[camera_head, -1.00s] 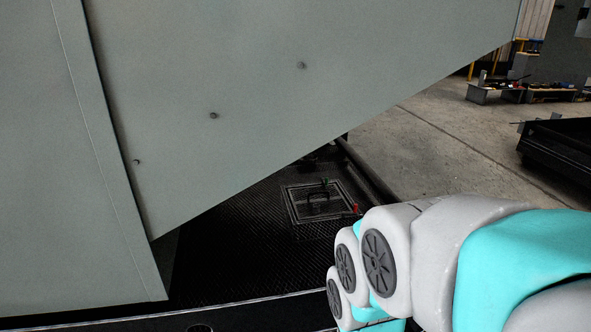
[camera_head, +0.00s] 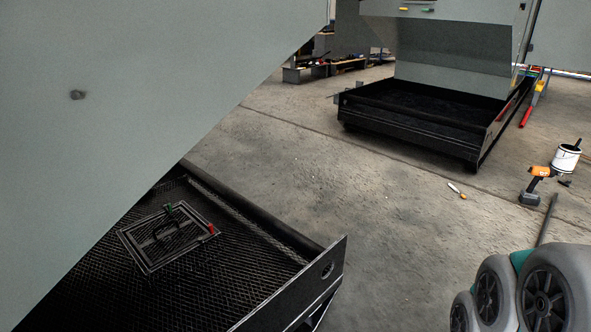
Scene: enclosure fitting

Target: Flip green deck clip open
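The green deck clip (camera_head: 168,208) is a small dark green piece at the upper edge of a square framed hatch (camera_head: 150,262) in the black mesh deck (camera_head: 235,262). It is too small to tell whether it is open or shut. A red clip (camera_head: 211,229) sits at the hatch's right edge, and a dark handle shows on the hatch. My gripper is outside the picture.
A large grey-green panel (camera_head: 120,60) slants over the deck's left part. The deck's raised rim (camera_head: 300,290) faces concrete floor. A drill (camera_head: 535,185), white bucket (camera_head: 565,160) and screwdriver (camera_head: 456,190) are on the floor at right. Another black tray (camera_head: 420,125) stands behind.

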